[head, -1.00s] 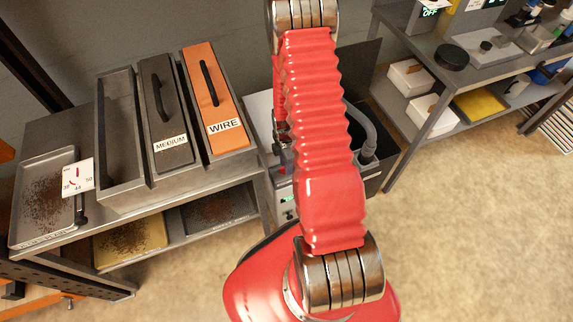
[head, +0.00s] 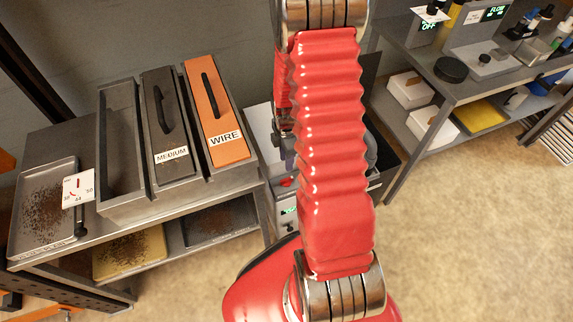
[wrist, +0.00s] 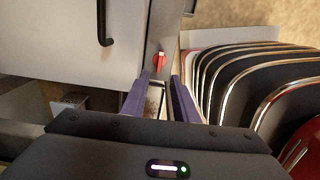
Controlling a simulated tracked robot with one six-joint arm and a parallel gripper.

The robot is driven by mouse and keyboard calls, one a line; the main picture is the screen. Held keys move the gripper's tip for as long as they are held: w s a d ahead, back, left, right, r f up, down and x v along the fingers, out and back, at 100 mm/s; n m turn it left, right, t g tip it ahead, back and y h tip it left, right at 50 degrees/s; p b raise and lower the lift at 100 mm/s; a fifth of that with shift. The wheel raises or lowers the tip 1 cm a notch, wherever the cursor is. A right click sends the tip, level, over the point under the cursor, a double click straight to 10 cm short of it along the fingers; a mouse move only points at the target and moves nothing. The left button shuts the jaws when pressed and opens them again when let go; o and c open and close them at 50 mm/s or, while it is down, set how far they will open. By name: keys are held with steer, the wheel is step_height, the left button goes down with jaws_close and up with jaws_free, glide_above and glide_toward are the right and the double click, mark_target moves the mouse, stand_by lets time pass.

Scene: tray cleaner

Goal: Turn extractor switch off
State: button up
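A red rotary switch (wrist: 159,60) sits on a narrow grey metal panel in the wrist view, with a pale mark on its upper part. My gripper (wrist: 160,77) is open, its two purple fingers apart and empty. The switch lies just beyond the fingertips, roughly centred between them; I cannot tell the exact gap. In the head view, my red arm covers much of the pale extractor unit (head: 260,125), and my fingers cannot be made out there. A small red spot (head: 287,182) shows on the unit beside the arm.
A white panel with a black handle (wrist: 104,24) stands left of the switch in the wrist view. My ribbed black-and-silver arm section fills the right. In the head view, a bench with MEDIUM (head: 170,155) and WIRE (head: 224,138) boxes stands left, and a shelf table right.

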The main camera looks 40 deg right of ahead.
steer(key=shift+r, duration=1.1)
steer(key=s+a+r+m+t, duration=0.2)
steer(key=s+a+r+m, duration=0.2)
steer(key=r, duration=0.7)
steer(key=s+a+r+m+t, duration=0.1)
steer(key=s+a+r+m, duration=0.3)
steer(key=a+r, duration=0.5)
steer(key=s+a+r+m+t, duration=0.2)
steer(key=s+a+r+m, duration=0.2)
steer(key=r, duration=1)
steer(key=a+m, duration=0.3)
steer(key=shift+s+t, duration=0.3)
